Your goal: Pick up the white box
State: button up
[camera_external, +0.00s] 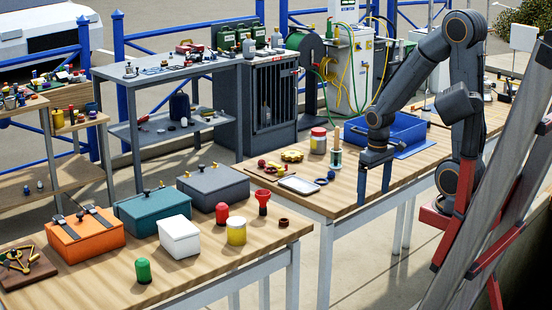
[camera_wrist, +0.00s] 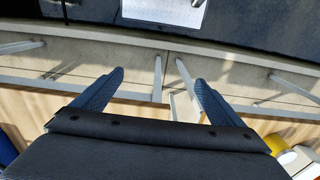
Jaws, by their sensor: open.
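The white box (camera_external: 179,239), with its lid on, stands upright on the near wooden table, in front of the teal box and right of the orange one.
Around the white box stand a green bottle (camera_external: 143,270), a yellow jar (camera_external: 236,233), a red canister (camera_external: 222,213), an orange box (camera_external: 85,240) and a teal box (camera_external: 152,210). A blue tray (camera_external: 418,130) is beside my gripper. A gap separates the tables.

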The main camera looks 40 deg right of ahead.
notch_tip(320, 180, up, 6)
jog(key=w+a+r, duration=0.2)
jog(key=w+a, duration=0.6)
jog(key=w, duration=0.5)
jog(key=m+t+b, duration=0.2)
jog(key=t+b, duration=0.1)
jog(key=t, duration=0.1)
send_over(179, 228)
jog(key=s, duration=0.2)
notch_tip(179, 228, down, 2)
jog(key=shift+w+a+f+h, duration=0.1)
jog(key=shift+h, duration=0.2)
notch_tip(179, 228, down, 4)
jog(key=shift+f, duration=0.25)
jog(key=shift+p+x, duration=0.4)
jog(key=shift+x, duration=1.15)
jog(key=p+x, duration=0.1)
jog(key=x, duration=0.3)
jog(key=shift+w+f, duration=0.25)
jog(key=shift+w, duration=0.05)
jog(key=shift+f, duration=0.2)
